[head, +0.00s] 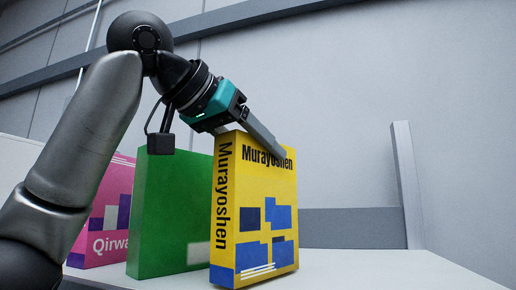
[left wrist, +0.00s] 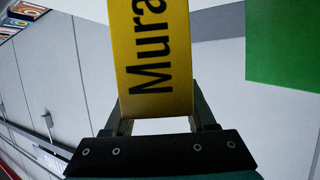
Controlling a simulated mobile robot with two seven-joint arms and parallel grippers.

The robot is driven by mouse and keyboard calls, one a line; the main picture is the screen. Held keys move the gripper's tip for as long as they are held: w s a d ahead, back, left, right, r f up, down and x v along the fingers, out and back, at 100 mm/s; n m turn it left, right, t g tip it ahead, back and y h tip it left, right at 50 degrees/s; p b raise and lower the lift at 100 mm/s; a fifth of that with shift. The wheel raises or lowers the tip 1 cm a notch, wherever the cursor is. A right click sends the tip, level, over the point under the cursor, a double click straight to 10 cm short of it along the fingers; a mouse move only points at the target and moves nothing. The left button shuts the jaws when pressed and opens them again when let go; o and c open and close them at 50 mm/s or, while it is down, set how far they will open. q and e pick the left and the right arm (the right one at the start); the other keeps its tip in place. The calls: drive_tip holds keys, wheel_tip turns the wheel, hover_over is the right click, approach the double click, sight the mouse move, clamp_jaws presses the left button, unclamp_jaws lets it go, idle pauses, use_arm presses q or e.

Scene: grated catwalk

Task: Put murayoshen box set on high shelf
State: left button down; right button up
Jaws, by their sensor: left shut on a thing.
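The yellow Murayoshen box set (head: 265,205) stands upright on a white shelf (head: 370,268) in the head view, with its blue-patterned front showing. My left gripper (head: 262,138) comes over its top from the left and is shut on its upper end, one finger lying along the top of the front face. In the left wrist view, the yellow box (left wrist: 154,60) sits between the two fingers of the left gripper (left wrist: 160,120). Its base appears to be on the shelf surface. My right gripper is in neither view.
A green box (head: 170,210) stands close to the left of the yellow one; it also shows in the left wrist view (left wrist: 285,45). A pink Qirwa box (head: 108,215) stands farther left. The shelf is clear to the right, up to a grey upright post (head: 408,185).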

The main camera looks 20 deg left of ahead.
use_arm(q)
drive_tip(key=shift+f, duration=0.25)
drive_tip(key=shift+c, duration=0.7)
unclamp_jaws()
drive_tip(key=shift+f, duration=0.1)
drive_tip(key=shift+s, duration=0.1)
